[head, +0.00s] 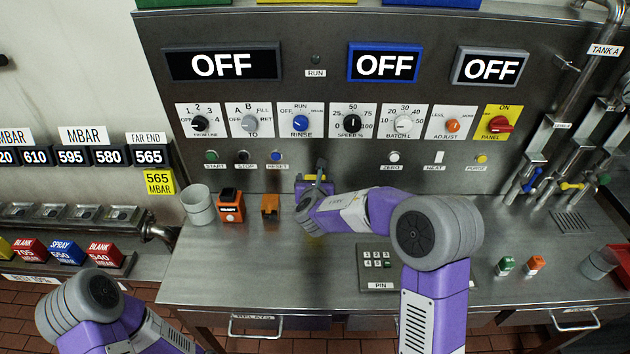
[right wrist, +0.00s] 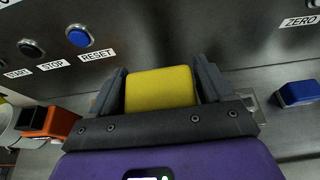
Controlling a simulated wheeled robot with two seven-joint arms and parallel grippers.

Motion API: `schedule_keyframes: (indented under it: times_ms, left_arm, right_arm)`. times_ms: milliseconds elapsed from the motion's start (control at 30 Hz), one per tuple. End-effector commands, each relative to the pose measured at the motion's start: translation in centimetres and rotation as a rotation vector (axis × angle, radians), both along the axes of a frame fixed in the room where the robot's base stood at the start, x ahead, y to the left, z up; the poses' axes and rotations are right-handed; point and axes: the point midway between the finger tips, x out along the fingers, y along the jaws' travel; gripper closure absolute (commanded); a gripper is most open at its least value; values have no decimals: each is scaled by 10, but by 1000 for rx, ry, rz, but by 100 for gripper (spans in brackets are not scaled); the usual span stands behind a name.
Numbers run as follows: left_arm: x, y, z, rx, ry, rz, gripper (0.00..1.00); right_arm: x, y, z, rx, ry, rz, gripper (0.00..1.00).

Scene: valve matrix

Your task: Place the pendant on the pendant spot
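A yellow block (right wrist: 160,88), which I take for the pendant, sits between the two dark fingers of my right gripper (right wrist: 162,90), touching both. In the head view the yellow block (head: 317,178) shows at the foot of the panel wall, with my right gripper (head: 316,180) around it. Its lower part is hidden by the gripper. A faint yellow patch (head: 314,238) shows on the counter below my right wrist; I cannot tell whether it is the pendant spot. My left arm is at the lower left, its gripper outside the picture.
An orange device (head: 230,206) with a black top and a grey cup (head: 198,205) stand left of my right gripper. A small orange holder (head: 270,206) is nearer it. A blue block (right wrist: 297,93) lies to its right. A keypad (head: 378,262) is on the counter, which is clear front left.

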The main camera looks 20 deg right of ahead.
Motion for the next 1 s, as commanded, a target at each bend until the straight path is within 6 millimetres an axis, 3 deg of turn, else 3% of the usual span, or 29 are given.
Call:
schedule_keyframes:
  times_ms: [100,467,1000]
  left_arm:
    - [0,0,1,0,0,0,31]
    - [0,0,6,0,0,0,31]
    - [0,0,6,0,0,0,31]
  right_arm:
    - [0,0,1,0,0,0,6]
    - [0,0,5,0,0,0,6]
    - [-92,27,44,0,-2,2,6]
